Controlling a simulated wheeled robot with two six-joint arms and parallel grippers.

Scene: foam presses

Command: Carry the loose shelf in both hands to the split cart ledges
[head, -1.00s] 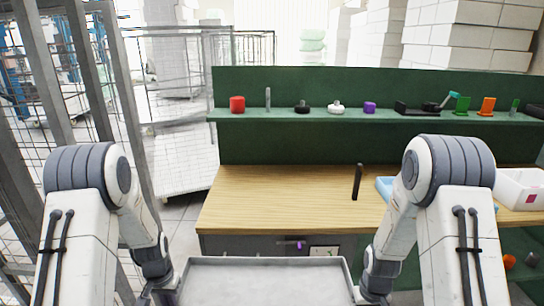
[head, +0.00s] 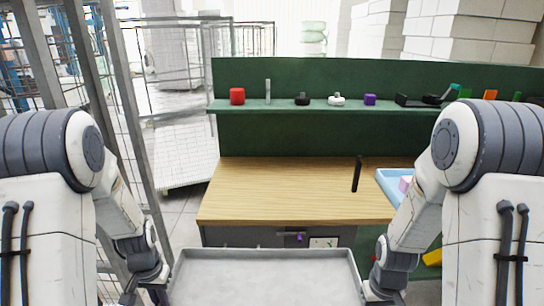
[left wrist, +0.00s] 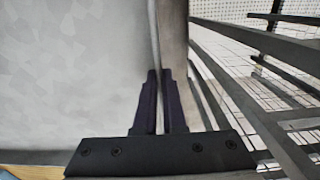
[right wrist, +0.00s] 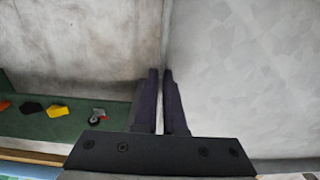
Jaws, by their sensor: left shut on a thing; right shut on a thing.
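The loose shelf (head: 265,280) is a flat grey metal panel with a raised rim, held level low in the middle of the head view, in front of the bench. Its near part is cut off by the frame. My left gripper (left wrist: 160,72) is shut on the shelf's left rim. My right gripper (right wrist: 163,72) is shut on its right rim. The shelf's grey face also fills much of the left wrist view (left wrist: 70,70) and the right wrist view (right wrist: 245,80). I cannot make out the split cart ledges for certain.
A wooden-topped bench (head: 290,190) with a green back panel stands straight ahead. Grey posts and wire mesh (head: 130,120) stand close on the left. A blue tray (head: 392,184) lies on the bench's right.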

